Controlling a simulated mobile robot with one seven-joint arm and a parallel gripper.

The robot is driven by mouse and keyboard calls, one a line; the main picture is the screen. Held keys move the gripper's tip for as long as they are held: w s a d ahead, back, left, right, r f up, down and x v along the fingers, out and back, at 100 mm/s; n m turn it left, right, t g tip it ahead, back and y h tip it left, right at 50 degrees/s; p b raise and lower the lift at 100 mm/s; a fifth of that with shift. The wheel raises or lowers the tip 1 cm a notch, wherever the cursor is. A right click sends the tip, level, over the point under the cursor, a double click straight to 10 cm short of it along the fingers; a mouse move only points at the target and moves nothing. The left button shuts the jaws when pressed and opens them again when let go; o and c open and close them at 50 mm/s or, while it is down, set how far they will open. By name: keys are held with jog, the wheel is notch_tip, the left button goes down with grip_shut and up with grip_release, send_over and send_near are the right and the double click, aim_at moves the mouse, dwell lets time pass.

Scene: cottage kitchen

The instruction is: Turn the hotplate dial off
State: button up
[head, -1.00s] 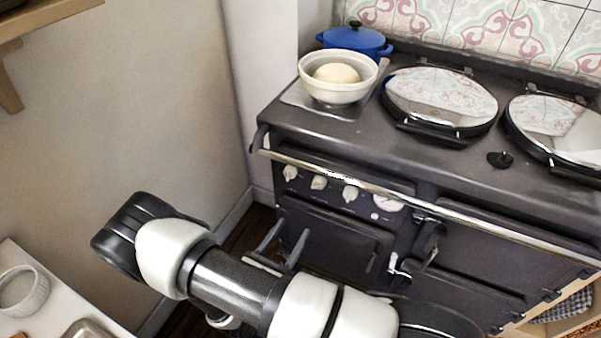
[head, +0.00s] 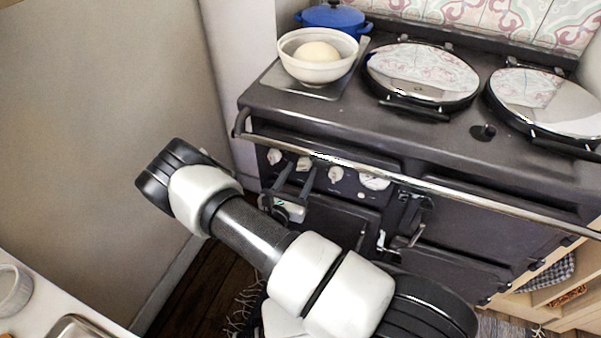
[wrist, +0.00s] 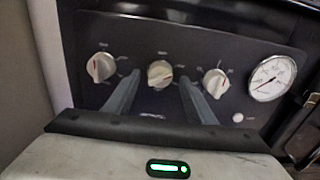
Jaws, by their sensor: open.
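Three cream dials sit in a row on the dark range front: a left dial (head: 274,156) (wrist: 101,67), a middle dial (head: 304,164) (wrist: 159,74) and a right dial (head: 335,174) (wrist: 215,82). Their labels are too small to read, so I cannot tell which one is the hotplate dial. My gripper (head: 300,169) is open and empty in front of the panel. In the wrist view its fingertips (wrist: 160,79) lie either side of the middle dial; I cannot tell whether they touch anything.
A round gauge (head: 373,182) (wrist: 275,78) is right of the dials. A metal rail (head: 420,192) runs along the range front above the dials. A bowl of dough (head: 316,70), a blue pot (head: 333,20) and two round lids (head: 422,75) are on top. A white counter (head: 60,305) is at lower left.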

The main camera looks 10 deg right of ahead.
jog(key=shift+w+d, duration=0.3)
jog(key=shift+w, duration=0.15)
jog(key=c, duration=1)
jog(key=shift+c, duration=0.2)
jog(key=shift+n, duration=0.3)
jog(key=n, duration=0.5)
jog(key=n+p, duration=0.1)
jog(key=n, duration=0.5)
jog(key=shift+s+d, duration=0.1)
jog(key=shift+n, duration=0.3)
